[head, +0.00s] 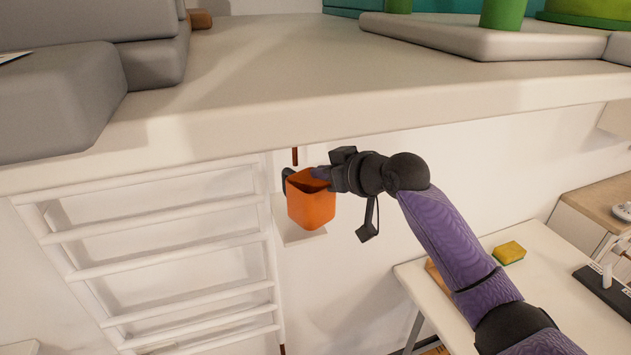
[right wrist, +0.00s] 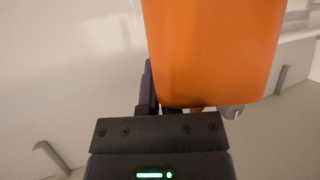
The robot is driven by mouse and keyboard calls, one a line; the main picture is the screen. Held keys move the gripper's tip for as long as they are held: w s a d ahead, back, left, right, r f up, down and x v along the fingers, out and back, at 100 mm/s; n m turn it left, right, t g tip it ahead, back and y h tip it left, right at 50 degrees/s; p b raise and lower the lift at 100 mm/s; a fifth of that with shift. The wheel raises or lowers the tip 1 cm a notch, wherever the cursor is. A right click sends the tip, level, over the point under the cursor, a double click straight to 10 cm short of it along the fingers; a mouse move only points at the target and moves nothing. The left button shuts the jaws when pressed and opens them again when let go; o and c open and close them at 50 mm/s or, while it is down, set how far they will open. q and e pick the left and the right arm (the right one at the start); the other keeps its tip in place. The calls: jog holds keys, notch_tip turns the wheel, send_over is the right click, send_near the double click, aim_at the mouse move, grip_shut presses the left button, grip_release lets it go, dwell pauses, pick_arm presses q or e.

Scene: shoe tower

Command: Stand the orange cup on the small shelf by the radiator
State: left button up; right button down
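The orange cup (head: 311,207) is upright, its open top facing up, in the middle of the head view. My right gripper (head: 305,174) comes from the right and is shut on the cup near its rim. The cup also fills the upper right of the right wrist view (right wrist: 212,50). The small white shelf (head: 292,236) shows behind and below the cup, partly hidden by it. I cannot tell whether the cup's base touches the shelf. The white radiator (head: 170,233) with its horizontal bars is just left of the shelf. My left gripper is not in view.
A large pale shelf board (head: 300,100) crosses the view above the cup and my gripper, with grey blocks (head: 60,95) and green things on it. A white desk (head: 545,270) at the lower right carries a yellow sponge (head: 509,252) and a dark keyboard (head: 605,290).

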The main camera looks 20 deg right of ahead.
aim_at(313, 185)
jog(key=shift+w+a+f, duration=0.1)
jog(key=shift+w+a, duration=0.25)
jog(key=shift+w, duration=0.4)
jog(key=shift+f, duration=1.7)
jog(key=shift+f, duration=0.1)
